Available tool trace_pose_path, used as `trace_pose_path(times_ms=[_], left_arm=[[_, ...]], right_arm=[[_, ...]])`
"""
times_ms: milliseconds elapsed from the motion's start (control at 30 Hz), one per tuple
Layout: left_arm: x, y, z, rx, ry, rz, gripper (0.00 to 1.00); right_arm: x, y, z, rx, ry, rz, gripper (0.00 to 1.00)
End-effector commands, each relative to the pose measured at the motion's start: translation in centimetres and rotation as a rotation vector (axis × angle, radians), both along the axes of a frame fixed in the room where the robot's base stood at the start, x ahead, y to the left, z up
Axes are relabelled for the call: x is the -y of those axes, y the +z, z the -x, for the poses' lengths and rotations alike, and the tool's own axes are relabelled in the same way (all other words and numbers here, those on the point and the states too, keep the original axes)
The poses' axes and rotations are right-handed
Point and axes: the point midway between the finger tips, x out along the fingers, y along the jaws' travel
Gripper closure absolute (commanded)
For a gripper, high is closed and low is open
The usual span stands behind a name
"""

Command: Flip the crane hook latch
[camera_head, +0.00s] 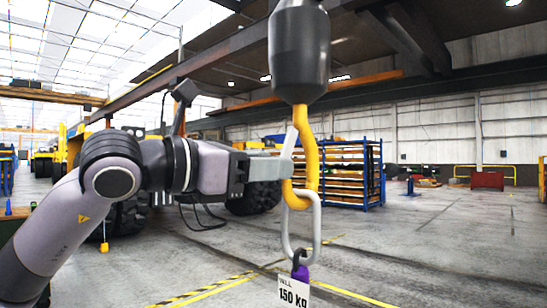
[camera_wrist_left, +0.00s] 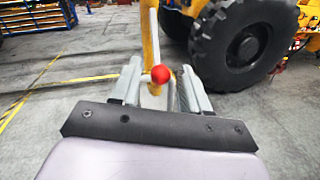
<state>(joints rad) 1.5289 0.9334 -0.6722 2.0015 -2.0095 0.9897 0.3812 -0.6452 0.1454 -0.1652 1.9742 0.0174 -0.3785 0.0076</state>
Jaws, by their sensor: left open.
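The yellow crane hook (camera_head: 312,160) hangs below a dark hook block (camera_head: 300,50). A pale metal latch (camera_head: 288,150) slants across the hook's left side. A grey oblong link (camera_head: 318,235) hangs in the hook's bowl. My left gripper (camera_head: 272,168) reaches in from the left, with its tips at the latch and hook. In the left wrist view, the open fingers of my left gripper (camera_wrist_left: 160,86) stand either side of a red ball-shaped knob (camera_wrist_left: 160,74). The yellow hook (camera_wrist_left: 150,38) rises behind it. Contact cannot be told. My right gripper is not in view.
Below the link hang a purple piece (camera_head: 302,272) and a white 150 kg tag (camera_head: 293,291). A blue rack with shelves (camera_head: 345,175) stands behind on the right. A large black tyre (camera_wrist_left: 243,45) of a yellow vehicle is in the background. Open floor lies around the hook.

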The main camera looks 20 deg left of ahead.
Motion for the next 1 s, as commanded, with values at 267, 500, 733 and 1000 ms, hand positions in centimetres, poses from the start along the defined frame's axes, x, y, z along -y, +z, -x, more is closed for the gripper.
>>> trace_pose_path(times_ms=[267,500,733,1000], left_arm=[[0.92,-0.02,-1.42,0.0,-0.002,0.0,0.55],[0.89,-0.04,-1.41,0.001,-0.002,0.0,0.74],[0.92,-0.05,-1.38,0.001,-0.003,-0.001,1.0],[0.96,-0.01,-1.35,0.0,-0.004,-0.002,1.0]], right_arm=[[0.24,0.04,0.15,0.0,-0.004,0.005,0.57],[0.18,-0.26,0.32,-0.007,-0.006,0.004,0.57],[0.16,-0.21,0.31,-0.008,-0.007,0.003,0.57],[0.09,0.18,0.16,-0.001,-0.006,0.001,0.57]])
